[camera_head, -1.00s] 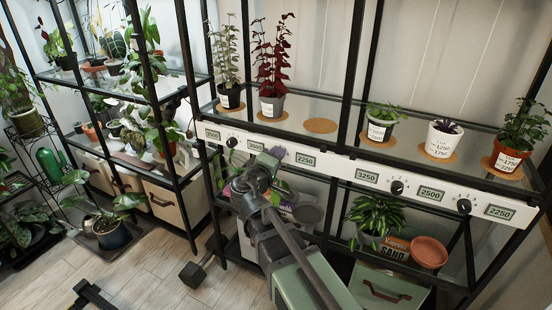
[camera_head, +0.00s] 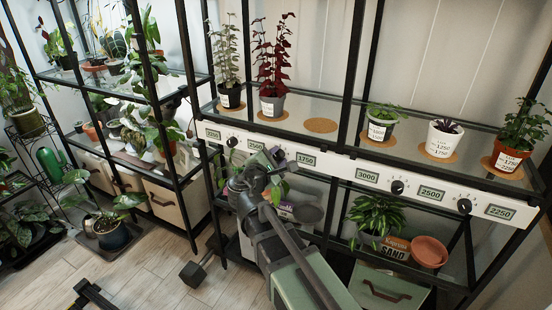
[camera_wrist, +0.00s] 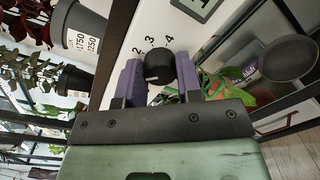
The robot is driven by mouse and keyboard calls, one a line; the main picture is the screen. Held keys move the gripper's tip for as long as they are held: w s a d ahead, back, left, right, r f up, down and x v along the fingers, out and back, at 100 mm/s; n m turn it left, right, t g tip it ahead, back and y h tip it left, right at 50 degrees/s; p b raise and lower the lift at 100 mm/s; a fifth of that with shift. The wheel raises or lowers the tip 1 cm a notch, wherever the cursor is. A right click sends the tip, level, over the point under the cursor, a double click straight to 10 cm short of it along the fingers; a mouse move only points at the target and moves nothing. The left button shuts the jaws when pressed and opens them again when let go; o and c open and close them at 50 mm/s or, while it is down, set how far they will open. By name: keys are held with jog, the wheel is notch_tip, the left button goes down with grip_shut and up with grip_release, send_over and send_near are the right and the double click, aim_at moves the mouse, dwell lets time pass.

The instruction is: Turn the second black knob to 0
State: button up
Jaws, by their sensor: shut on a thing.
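The second black knob (camera_wrist: 160,66) sits on the white panel (camera_head: 340,172) and shows between my purple fingers in the wrist view. My gripper (camera_wrist: 159,78) is shut on it; in the head view my gripper (camera_head: 274,156) is at the panel and hides this knob. The printed numbers 2, 3 and 4 show beside the knob in the wrist view; other marks are hidden. A short pale line shows on the knob, but I cannot tell which number it points to. The displays beside it read 2500 (camera_head: 257,144) and 1750 (camera_head: 306,160).
Other black knobs are on the panel: one to the left (camera_head: 232,141) and two to the right (camera_head: 397,187), (camera_head: 464,206). Potted plants stand on the glass shelf above. A leafy plant (camera_head: 376,217) and a terracotta pot (camera_head: 429,251) are below.

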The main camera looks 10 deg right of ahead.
jog(key=n, duration=0.3)
jog(key=shift+n, duration=2.2)
jog(key=o, duration=0.9)
jog(key=shift+o, duration=0.2)
jog(key=shift+a, duration=0.1)
jog(key=v, duration=1)
jog(key=shift+s+a, duration=0.25)
jog(key=shift+f, duration=0.15)
